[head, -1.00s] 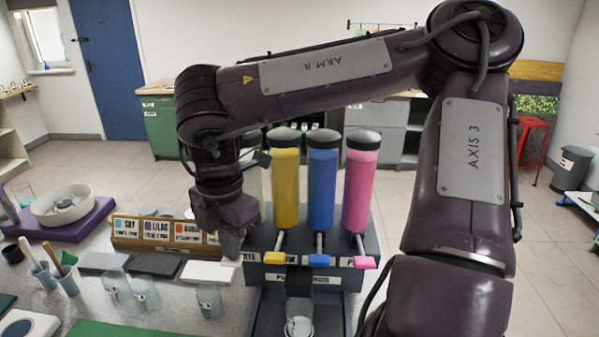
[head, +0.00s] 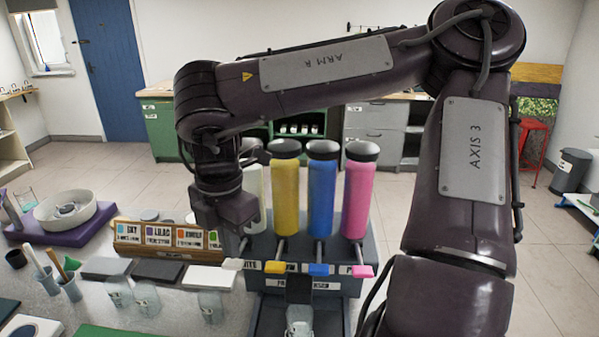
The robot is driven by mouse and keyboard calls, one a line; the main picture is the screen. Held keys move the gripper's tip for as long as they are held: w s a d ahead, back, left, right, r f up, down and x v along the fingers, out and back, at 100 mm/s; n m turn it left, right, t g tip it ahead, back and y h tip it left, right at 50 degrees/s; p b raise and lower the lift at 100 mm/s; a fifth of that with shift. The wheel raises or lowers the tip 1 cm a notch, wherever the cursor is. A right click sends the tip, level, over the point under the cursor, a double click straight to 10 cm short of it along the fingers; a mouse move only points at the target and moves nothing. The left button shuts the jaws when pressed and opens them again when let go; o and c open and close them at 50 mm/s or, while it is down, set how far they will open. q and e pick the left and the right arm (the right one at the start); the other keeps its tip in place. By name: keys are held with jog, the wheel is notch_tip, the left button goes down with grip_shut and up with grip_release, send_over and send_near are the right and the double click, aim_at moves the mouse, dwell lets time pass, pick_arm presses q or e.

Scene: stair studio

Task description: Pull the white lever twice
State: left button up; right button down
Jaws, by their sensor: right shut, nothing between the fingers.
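The white lever (head: 232,264) is the leftmost of several levers on the front of a dark paint dispenser (head: 343,286). My right gripper (head: 238,243) is shut and empty, just above and behind the white lever's tab. I cannot tell whether the fingertips touch the lever's stem. Beside it are the yellow lever (head: 275,267), the blue lever (head: 319,269) and the pink lever (head: 362,271). The white bottle (head: 253,195) behind my right gripper is partly hidden by it. A clear glass (head: 299,320) stands under the dispenser's front. My left gripper is out of view.
The yellow bottle (head: 285,195), blue bottle (head: 322,195) and pink bottle (head: 358,195) stand upright on the dispenser. Left of it are a wooden card rack (head: 150,249), flat tiles (head: 208,277) and several clear jars (head: 211,307). A purple scale (head: 70,229) is farther left.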

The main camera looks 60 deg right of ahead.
notch_tip(320, 180, up, 6)
jog(key=p, duration=0.4)
jog(key=shift+p, duration=0.35)
